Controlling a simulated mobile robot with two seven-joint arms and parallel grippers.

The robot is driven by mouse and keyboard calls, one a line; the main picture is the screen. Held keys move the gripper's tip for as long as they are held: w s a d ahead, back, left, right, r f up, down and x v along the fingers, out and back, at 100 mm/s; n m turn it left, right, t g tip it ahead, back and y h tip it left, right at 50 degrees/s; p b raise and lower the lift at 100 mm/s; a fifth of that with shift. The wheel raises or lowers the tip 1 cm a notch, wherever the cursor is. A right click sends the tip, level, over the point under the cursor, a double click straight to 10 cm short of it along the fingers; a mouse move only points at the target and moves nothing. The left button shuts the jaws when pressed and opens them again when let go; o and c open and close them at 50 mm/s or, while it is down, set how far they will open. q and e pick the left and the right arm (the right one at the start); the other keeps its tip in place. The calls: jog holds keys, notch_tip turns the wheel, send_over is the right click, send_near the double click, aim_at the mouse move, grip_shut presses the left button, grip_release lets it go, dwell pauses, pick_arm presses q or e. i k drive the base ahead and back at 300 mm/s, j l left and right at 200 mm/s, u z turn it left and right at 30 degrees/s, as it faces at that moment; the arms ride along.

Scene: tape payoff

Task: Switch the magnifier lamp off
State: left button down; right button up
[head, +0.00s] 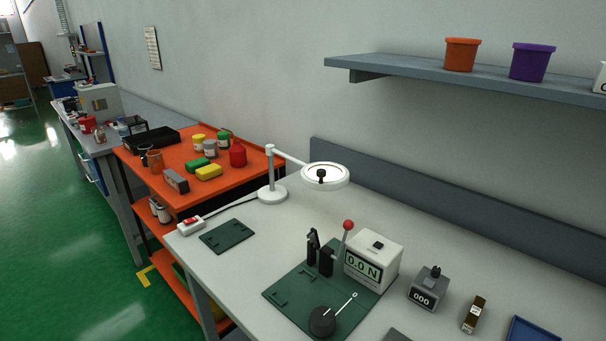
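The white magnifier lamp (272,190) stands on the grey-white bench near its back left corner. Its arm reaches right to a round white head (326,183) with a small dark knob on top. I cannot tell whether its light is on. A white switch box with a red rocker (191,224) lies at the bench's left edge. A cable runs from this box to the lamp base. The rocker's position is too small to tell. Neither of my grippers shows in the head view.
A green mat (227,236) lies right of the switch box. A force gauge (373,259) reading 0.0 N, a red-knobbed lever (347,227) and a counter (428,289) stand further right. An orange cart (247,176) with tubs adjoins the bench. A shelf (400,69) hangs above.

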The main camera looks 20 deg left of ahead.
aim_at(193, 218)
jog(key=u, duration=1.35)
